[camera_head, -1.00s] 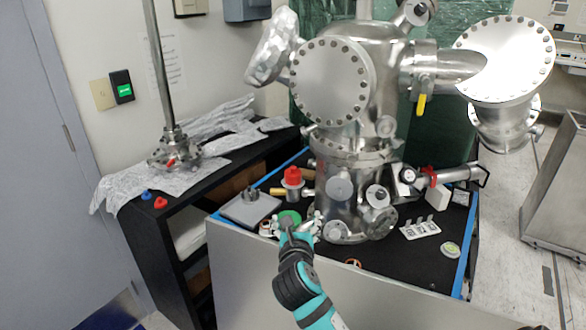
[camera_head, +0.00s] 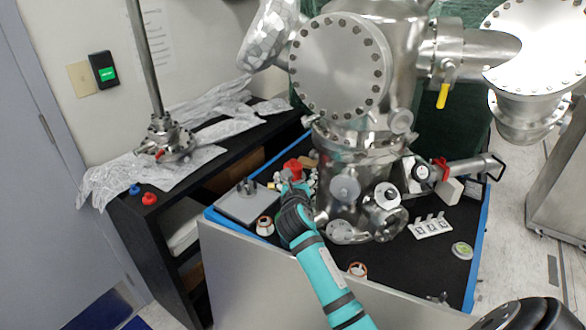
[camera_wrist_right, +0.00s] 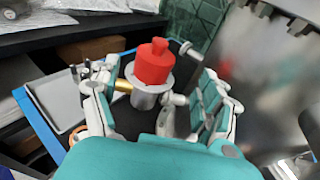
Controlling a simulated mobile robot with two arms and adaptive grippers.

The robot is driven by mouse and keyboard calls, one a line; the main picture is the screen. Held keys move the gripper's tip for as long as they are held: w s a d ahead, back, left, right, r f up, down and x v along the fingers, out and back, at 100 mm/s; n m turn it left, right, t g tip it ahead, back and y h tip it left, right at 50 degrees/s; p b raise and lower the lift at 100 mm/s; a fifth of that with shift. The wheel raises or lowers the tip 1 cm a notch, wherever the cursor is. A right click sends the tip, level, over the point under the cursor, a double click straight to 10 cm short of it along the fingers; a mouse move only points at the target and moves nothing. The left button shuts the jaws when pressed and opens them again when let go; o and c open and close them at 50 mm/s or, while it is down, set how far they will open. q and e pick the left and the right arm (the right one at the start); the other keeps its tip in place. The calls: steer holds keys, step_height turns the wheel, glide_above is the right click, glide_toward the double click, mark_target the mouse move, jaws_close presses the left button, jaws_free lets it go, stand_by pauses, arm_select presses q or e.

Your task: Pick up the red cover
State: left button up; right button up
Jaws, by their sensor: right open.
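The red cover (camera_head: 292,166) sits upright on a metal flanged fitting by the base of the steel vacuum chamber. In the right wrist view the cover (camera_wrist_right: 153,64) stands centred above the pale metal flange (camera_wrist_right: 147,90). My right gripper (camera_head: 298,183) reaches the fitting from the front and hides part of it in the head view. In the wrist view the right gripper (camera_wrist_right: 160,105) is open, its fingers to the left and right of the fitting. The cover is above and between them, not visibly gripped. My left gripper is out of view.
The steel chamber (camera_head: 350,160) stands close on the right. A grey plate (camera_head: 246,205) lies to the left on the black tabletop. A small red cap (camera_head: 149,199) and a blue cap (camera_head: 135,188) lie on the black shelf.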

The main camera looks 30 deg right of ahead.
mark_target(293, 167)
steer(key=x, duration=0.2)
steer(key=shift+w+d+r, duration=0.1)
steer(key=shift+w+r, duration=0.05)
steer(key=shift+w, duration=0.25)
steer(key=x, duration=0.3)
steer(key=shift+w, duration=0.5)
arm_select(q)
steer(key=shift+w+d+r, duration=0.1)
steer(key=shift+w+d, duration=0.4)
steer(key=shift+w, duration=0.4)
arm_select(e)
steer(key=shift+d, duration=0.1)
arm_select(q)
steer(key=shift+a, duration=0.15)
arm_select(e)
steer(key=c, duration=1.1)
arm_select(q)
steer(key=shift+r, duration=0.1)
